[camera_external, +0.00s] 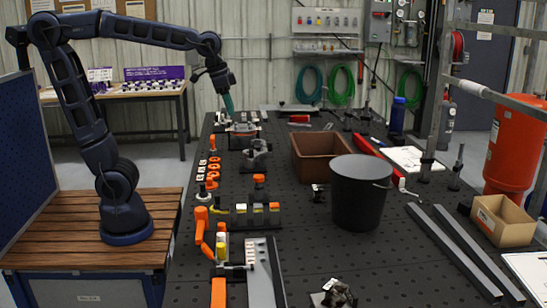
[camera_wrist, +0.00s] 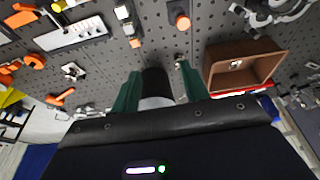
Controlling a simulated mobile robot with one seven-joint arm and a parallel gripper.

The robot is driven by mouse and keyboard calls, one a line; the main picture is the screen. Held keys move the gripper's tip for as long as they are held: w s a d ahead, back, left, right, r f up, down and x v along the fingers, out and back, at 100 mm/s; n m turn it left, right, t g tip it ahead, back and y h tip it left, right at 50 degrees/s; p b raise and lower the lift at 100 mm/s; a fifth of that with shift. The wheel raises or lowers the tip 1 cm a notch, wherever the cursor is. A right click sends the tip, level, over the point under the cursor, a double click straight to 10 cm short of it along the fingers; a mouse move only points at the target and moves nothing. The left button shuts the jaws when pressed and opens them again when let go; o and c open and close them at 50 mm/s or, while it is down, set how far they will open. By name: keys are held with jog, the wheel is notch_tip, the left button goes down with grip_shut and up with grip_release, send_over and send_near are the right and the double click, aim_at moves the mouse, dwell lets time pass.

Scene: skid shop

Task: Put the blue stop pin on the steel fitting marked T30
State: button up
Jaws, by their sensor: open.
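I cannot make out the blue stop pin in either view. No T30 mark is readable, so I cannot tell which part is the steel fitting.
A brown box (camera_external: 318,158) and a black bucket (camera_external: 360,194) stand mid-table. Orange clamps (camera_external: 201,226) and small yellow-topped blocks (camera_external: 241,209) line the left side. A blue bottle (camera_external: 398,115) stands at the back right. Long dark bars (camera_external: 452,248) lie at the right.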

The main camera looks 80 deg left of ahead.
jog(key=s+d+f, duration=0.1)
jog(key=s+f, duration=0.2)
jog(key=s, duration=0.5)
jog(key=s+f+t, duration=0.1)
jog(key=s+f, duration=0.3)
jog(key=s, duration=0.4)
jog(key=shift+s+d+f, duration=0.25)
jog(key=shift+d+f, duration=0.05)
jog(key=shift+d, duration=0.05)
